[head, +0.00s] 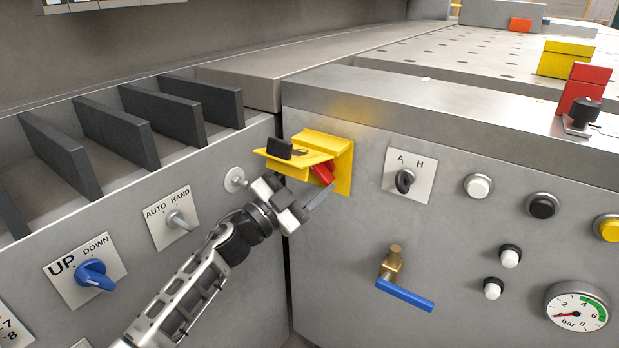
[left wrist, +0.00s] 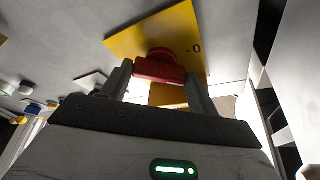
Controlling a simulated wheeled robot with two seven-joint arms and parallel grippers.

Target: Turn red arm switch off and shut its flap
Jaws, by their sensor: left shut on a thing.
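The red arm switch (head: 321,173) sits in its yellow housing (head: 343,165) on the front of the grey cabinet. Its yellow flap (head: 293,157), with a black tab on it, is up and stands out from the housing above the switch. My left gripper (head: 314,189) reaches in from the lower left, below the flap, and hides part of the switch. In the left wrist view its two fingers (left wrist: 159,80) are on either side of the red switch (left wrist: 158,66) and shut on it. A "0" mark shows on the yellow plate (left wrist: 177,28) beside the switch. My right gripper is not in view.
An A/H selector (head: 404,180) is right of the housing, and a blue-handled valve (head: 404,295) is below. An AUTO/HAND selector (head: 180,220) and a blue UP/DOWN knob (head: 93,274) are at left. Dark upright plates (head: 160,113) stand behind my left arm.

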